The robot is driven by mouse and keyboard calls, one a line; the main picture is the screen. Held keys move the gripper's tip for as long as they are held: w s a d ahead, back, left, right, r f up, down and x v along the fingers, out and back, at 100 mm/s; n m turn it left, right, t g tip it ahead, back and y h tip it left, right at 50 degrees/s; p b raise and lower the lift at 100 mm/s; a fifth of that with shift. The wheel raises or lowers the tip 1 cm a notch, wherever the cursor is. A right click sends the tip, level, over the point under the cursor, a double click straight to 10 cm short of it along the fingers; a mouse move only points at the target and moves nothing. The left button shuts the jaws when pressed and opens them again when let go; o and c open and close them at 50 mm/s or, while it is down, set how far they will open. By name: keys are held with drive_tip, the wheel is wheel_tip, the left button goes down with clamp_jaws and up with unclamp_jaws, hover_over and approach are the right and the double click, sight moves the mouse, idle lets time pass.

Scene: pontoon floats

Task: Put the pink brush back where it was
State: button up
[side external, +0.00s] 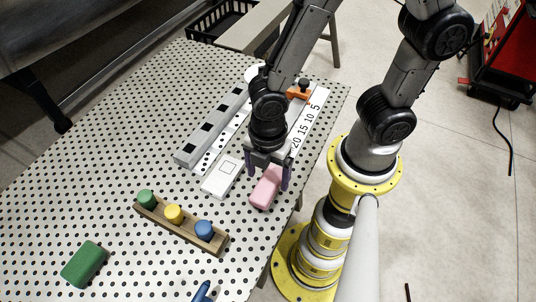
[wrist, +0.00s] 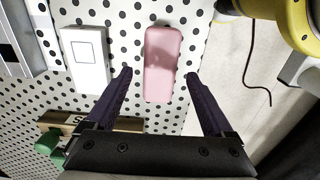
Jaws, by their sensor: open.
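The pink brush (side external: 265,191) is a rounded pink block lying on the perforated white table near its right edge. In the wrist view the pink brush (wrist: 162,62) lies lengthwise ahead of my gripper, between the lines of the two fingers. My gripper (side external: 269,179) points down at the brush with a dark purple finger on either side. In the wrist view my gripper (wrist: 159,75) is open, with a gap between each finger and the brush. I cannot tell how high the fingertips are above the table. No bristles show.
A white box (side external: 220,177) lies just left of the brush. A grey rail (side external: 212,130) and a numbered strip (side external: 305,125) with an orange piece (side external: 299,92) lie behind. A wooden rack (side external: 182,229) with coloured pegs, a green block (side external: 84,264) and a blue object (side external: 203,291) lie in front.

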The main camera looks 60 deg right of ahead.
sight(268, 182)
wheel_tip(268, 182, up, 8)
drive_tip(key=s+d+r+m+t, duration=0.1)
drive_tip(key=d+r+m+t, duration=0.4)
drive_tip(key=d+r+m, duration=0.8)
drive_tip(key=m, duration=0.5)
drive_tip(key=shift+s+d+t, duration=0.3)
drive_tip(key=shift+d, duration=0.05)
